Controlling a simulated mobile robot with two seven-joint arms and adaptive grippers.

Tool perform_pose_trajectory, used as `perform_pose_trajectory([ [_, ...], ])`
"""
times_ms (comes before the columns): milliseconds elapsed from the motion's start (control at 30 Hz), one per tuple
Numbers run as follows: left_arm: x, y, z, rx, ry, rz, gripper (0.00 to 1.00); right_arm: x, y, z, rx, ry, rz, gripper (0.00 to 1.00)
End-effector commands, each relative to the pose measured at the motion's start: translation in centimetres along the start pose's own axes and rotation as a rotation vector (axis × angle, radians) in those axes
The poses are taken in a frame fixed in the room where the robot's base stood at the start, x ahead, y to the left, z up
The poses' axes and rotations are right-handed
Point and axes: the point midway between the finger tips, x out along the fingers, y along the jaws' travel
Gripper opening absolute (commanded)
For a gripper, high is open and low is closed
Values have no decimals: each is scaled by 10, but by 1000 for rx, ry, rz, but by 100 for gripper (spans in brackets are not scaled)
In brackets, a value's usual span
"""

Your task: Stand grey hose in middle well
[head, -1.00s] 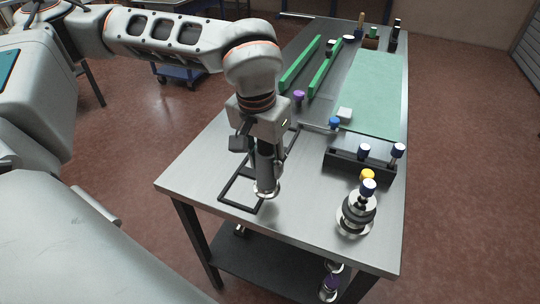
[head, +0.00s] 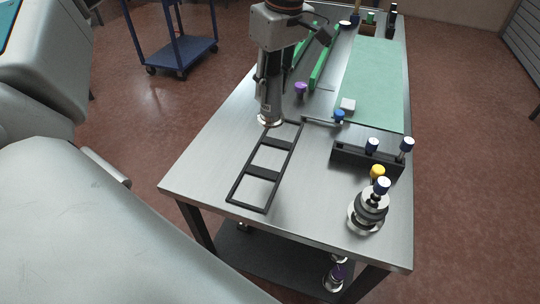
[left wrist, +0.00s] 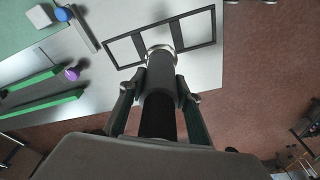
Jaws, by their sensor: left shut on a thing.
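My left gripper (head: 267,82) is shut on the grey hose (head: 269,105), a dark grey cylinder with a silver flange at its lower end. The hose is held about upright. The black frame (head: 263,173) lies on the table, with two crossbars dividing it into three wells. In the head view the flange is seen at the frame's far end; the gap below it is hard to judge. In the left wrist view the gripper (left wrist: 158,92) grips the hose (left wrist: 160,72), and its flange overlaps the long edge of the frame (left wrist: 197,12). My right gripper is not in view.
A purple-topped piece (head: 300,88) and green rails (head: 319,67) lie beyond the hose. A blue-topped piece (head: 338,116) and white block (head: 348,104) are to the right. A black rack (head: 350,156) and stacked silver fitting (head: 369,212) stand at right. The near-left tabletop is clear.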

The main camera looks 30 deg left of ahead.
Motion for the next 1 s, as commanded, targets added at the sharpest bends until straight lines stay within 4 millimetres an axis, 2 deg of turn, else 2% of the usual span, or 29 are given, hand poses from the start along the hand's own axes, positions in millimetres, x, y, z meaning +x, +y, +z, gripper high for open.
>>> perform_pose_trajectory([
  [33,-13,4,-6,-107,0,-8,0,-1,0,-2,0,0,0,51],
  [200,-37,6,-18,-377,-4,-45,0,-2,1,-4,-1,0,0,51],
  [300,-44,6,-21,-462,-6,-57,0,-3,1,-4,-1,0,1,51],
  [400,-42,7,-22,-501,-7,-64,0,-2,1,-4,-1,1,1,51],
  [567,-14,6,-17,-506,-8,-68,0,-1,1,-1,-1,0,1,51],
  [1000,82,8,-2,-503,-8,-67,0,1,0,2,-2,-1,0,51],
])
